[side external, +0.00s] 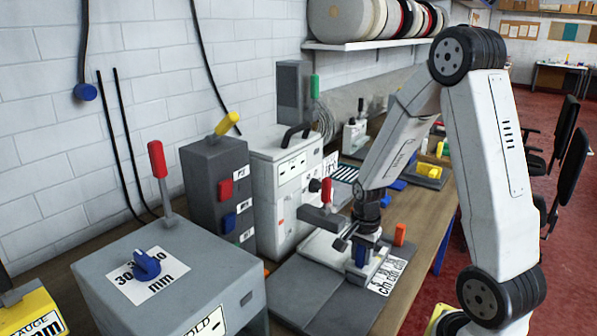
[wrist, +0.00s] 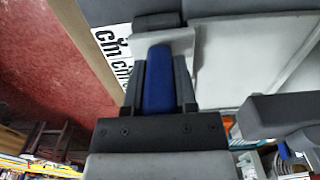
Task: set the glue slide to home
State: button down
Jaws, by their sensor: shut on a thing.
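My gripper (side external: 362,252) points down over a grey machine bed and is shut on a blue handle, which I take to be the glue slide's. In the wrist view the blue handle (wrist: 158,82) sits between the two dark fingers of my gripper (wrist: 160,85), with a pale grey block just beyond it. A white scale label with black lettering (side external: 386,276) lies beside the handle; part of it shows in the wrist view (wrist: 112,50). I cannot make out a home mark, and the gripper hides much of the slide.
A red-handled lever (side external: 327,192) on a grey arm stands close left of my gripper. A white machine (side external: 285,190) and a grey box with a blue knob (side external: 146,264) are further left. The wooden bench edge is at right.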

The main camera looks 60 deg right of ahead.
jog(key=a, duration=1.3)
jog(key=shift+w+a+r, duration=0.1)
jog(key=shift+w+a, duration=0.05)
jog(key=c, duration=0.5)
grip_release()
jog(key=shift+a, duration=0.1)
jog(key=shift+o, duration=0.5)
notch_tip(320, 180, up, 8)
jog(key=shift+f, duration=0.3)
jog(key=shift+f, duration=3.7)
